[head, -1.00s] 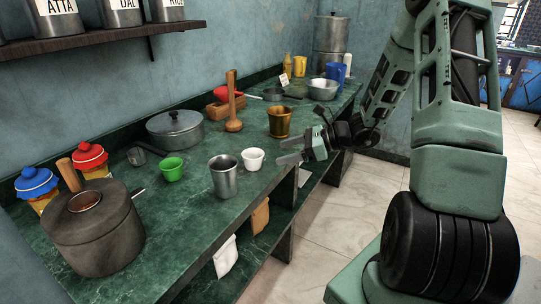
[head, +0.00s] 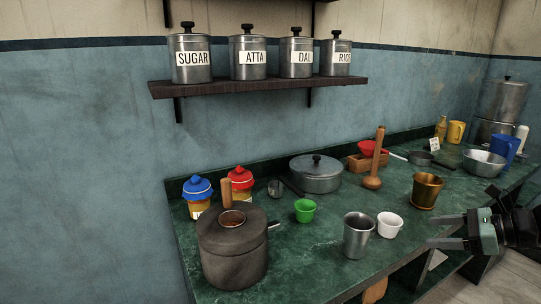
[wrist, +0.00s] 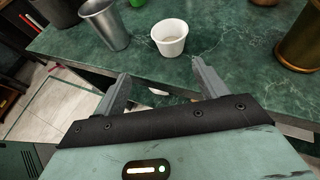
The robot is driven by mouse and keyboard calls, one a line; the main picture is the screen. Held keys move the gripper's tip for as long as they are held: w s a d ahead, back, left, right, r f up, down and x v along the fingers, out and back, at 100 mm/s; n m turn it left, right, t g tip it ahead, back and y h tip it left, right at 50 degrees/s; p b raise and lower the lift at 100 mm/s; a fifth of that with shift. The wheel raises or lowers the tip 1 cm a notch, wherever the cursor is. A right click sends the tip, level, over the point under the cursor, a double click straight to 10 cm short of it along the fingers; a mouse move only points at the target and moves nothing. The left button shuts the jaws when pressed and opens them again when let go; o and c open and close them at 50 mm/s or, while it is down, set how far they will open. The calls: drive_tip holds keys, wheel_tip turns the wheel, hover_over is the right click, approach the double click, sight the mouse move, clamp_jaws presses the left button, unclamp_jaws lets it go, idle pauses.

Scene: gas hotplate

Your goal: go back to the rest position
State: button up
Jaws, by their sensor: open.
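My gripper (head: 447,231) is at the right of the head view, by the front edge of the green counter (head: 325,245). Its two fingers are apart with nothing between them. In the wrist view my gripper (wrist: 162,88) points toward a white cup (wrist: 170,38), which stands on the counter beyond the fingertips and apart from them. The white cup also shows in the head view (head: 389,225), left of my gripper. Most of my arm is outside the head view.
A steel tumbler (head: 357,236), a green cup (head: 305,210) and a brass pot (head: 426,191) stand near the white cup. A dark cylindrical vessel (head: 232,255) is at the left front. A wall shelf (head: 255,86) holds several labelled canisters. Floor shows beyond the counter's front edge.

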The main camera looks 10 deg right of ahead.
drive_tip(key=s+a+n+g+h, duration=0.6)
drive_tip(key=s+a+n+g, duration=0.45)
drive_tip(key=n, duration=0.75)
drive_tip(key=s+a+r+n+h+p, duration=0.1)
drive_tip(key=s+a+r+n+p, duration=0.1)
drive_tip(key=a, duration=0.5)
drive_tip(key=s+a+r+n+t+h+p, duration=0.1)
drive_tip(key=s+a+r+n+p, duration=0.2)
drive_tip(key=s+a+r+n, duration=0.2)
drive_tip(key=s+a+r+n+p, duration=0.3)
drive_tip(key=a+r+n, duration=0.3)
drive_tip(key=a+n, duration=0.3)
drive_tip(key=shift+s+a+h, duration=0.4)
drive_tip(key=shift+s+a, duration=0.1)
drive_tip(key=shift+s, duration=0.2)
